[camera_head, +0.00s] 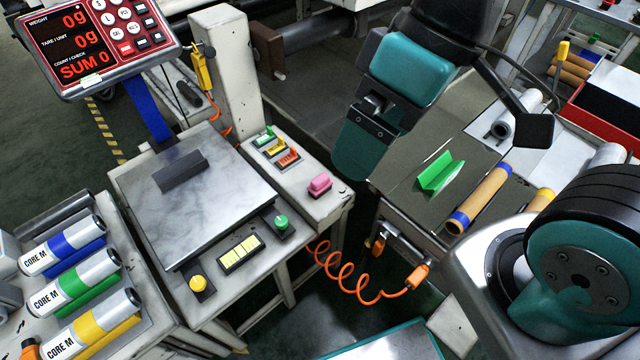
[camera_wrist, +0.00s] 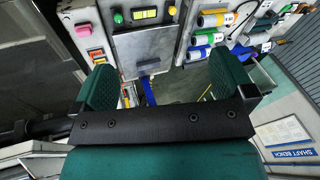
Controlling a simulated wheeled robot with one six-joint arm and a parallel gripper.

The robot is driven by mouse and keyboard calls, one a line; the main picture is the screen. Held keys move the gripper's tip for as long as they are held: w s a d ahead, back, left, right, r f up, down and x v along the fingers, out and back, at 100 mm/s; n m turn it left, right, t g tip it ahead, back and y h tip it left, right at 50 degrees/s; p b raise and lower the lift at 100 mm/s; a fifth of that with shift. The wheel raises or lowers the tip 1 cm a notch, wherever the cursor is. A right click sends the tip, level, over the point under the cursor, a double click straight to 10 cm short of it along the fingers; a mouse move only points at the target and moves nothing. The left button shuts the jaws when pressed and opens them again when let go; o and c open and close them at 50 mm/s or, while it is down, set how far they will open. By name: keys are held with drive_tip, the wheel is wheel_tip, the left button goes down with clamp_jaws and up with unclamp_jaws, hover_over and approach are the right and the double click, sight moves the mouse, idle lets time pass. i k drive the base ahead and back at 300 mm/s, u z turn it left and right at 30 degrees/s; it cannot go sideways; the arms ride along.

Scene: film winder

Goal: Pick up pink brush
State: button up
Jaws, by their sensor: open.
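The pink brush (camera_head: 320,183) is a small pink block on the pale grey bench top, right of the scale plate. It also shows in the wrist view (camera_wrist: 84,31), at upper left beyond the left finger. My gripper (camera_head: 357,148) hangs above and behind the brush in the head view, apart from it. In the wrist view my gripper (camera_wrist: 165,72) has its two teal fingers spread wide with nothing between them. One finger is largely hidden in the head view.
Colored switches (camera_head: 277,148) sit behind the brush. A scale plate (camera_head: 195,195) with a dark block is at left. A coiled orange hose (camera_head: 345,285) hangs below the bench edge. A green bracket (camera_head: 440,172) and a brown roll (camera_head: 480,200) lie on the right table.

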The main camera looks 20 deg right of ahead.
sight(321, 184)
drive_tip(key=k, duration=0.4)
drive_tip(key=u, duration=1.2)
drive_tip(key=i, duration=0.6)
drive_tip(key=z, duration=0.9)
drive_tip(key=i, duration=0.3)
drive_tip(key=z, duration=0.3)
